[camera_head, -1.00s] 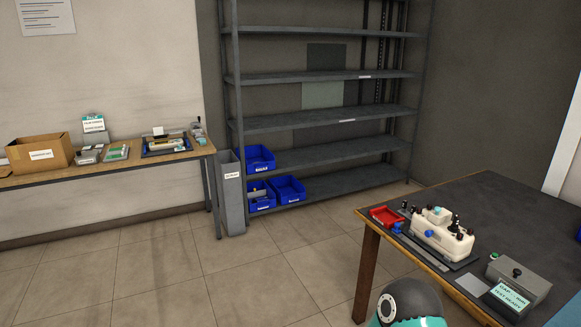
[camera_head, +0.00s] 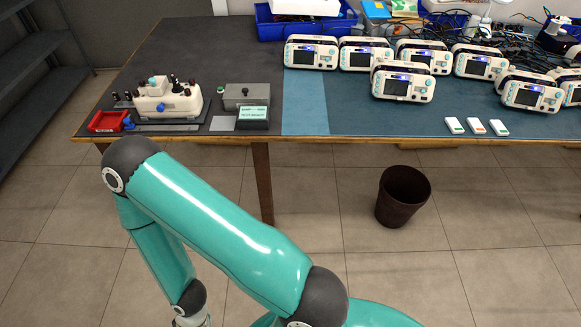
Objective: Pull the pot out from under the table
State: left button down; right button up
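The pot (camera_head: 403,197) is a dark brown, open-topped round container. It stands upright on the tiled floor, a little right of the picture's middle, below the front edge of the table (camera_head: 200,50). Its rim and front side are in plain view, and it looks empty. One teal arm of mine crosses the lower left of the view, bent, its wrist cut off at the bottom edge. It is well to the left of the pot and apart from it. Neither gripper's fingers show.
A wooden table leg (camera_head: 262,185) stands left of the pot. Above, the tabletop holds several white monitors (camera_head: 402,82), a white device (camera_head: 167,101) and a red tray (camera_head: 107,121). The floor (camera_head: 505,210) right of the pot is clear.

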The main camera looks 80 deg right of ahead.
aim_at(404, 190)
jog(key=z, duration=0.05)
jog(key=i, duration=0.2)
jog(key=z, duration=2.15)
jog(key=i, duration=0.15)
jog(key=z, duration=1.6)
jog(key=k, duration=0.45)
jog(key=z, duration=0.45)
jog(key=i, duration=1.5)
jog(key=u, duration=0.4)
